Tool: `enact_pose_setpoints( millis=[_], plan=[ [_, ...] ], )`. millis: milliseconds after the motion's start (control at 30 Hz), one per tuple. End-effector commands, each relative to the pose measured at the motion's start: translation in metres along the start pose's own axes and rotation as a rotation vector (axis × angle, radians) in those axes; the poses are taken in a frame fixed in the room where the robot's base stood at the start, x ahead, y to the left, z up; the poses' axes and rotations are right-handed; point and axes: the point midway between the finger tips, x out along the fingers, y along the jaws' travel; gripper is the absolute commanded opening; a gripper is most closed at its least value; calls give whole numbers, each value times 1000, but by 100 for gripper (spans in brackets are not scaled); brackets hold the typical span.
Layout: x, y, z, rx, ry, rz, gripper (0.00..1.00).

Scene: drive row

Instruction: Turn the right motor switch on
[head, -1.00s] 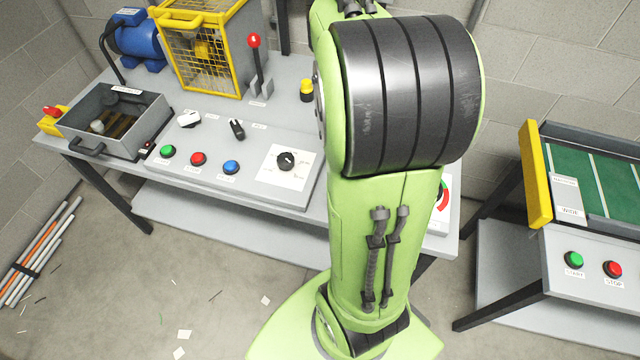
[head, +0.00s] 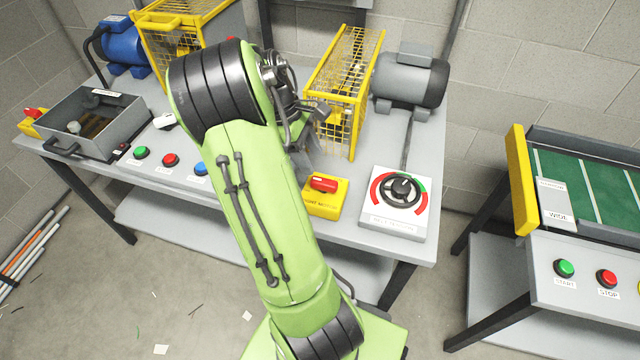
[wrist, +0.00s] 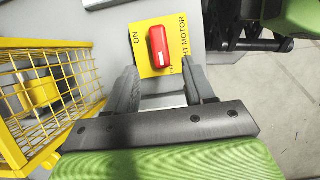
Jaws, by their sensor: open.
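The right motor switch is a red handle (head: 323,184) on a yellow box (head: 321,205) near the front of the bench, left of the white dial panel. In the wrist view the red handle (wrist: 158,46) sits on the yellow plate (wrist: 146,71), which reads "ON" on the left and "...HT MOTOR" on the right. The handle lies roughly along the picture's vertical, between the labels. My gripper (wrist: 167,82) is open, its two grey fingers apart and pointing toward the switch, with the handle beyond the tips. In the head view my arm hides part of the gripper near the switch.
A yellow cage (head: 340,85) and grey motor (head: 410,78) stand behind the switch. The cage (wrist: 45,95) is close to the left finger in the wrist view. A dial panel (head: 397,226) lies to the right. A second table (head: 590,235) stands apart at right.

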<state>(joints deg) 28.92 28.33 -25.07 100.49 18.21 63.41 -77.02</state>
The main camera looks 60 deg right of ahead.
Motion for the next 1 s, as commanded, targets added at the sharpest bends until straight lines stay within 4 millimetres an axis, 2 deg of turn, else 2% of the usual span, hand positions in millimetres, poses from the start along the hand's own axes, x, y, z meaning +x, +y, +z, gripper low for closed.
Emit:
enact_pose_setpoints(
  millis=[33,100,300,433,667,1000],
  plan=[
    [18,0,-1,2,-1,-3,53],
    [36,0,-1,2,-1,-4,53],
    [70,0,-1,0,0,-1,53],
    [78,0,0,0,1,1,53],
    [77,0,0,0,1,1,53],
    [77,0,0,0,0,1,1]
  ],
)
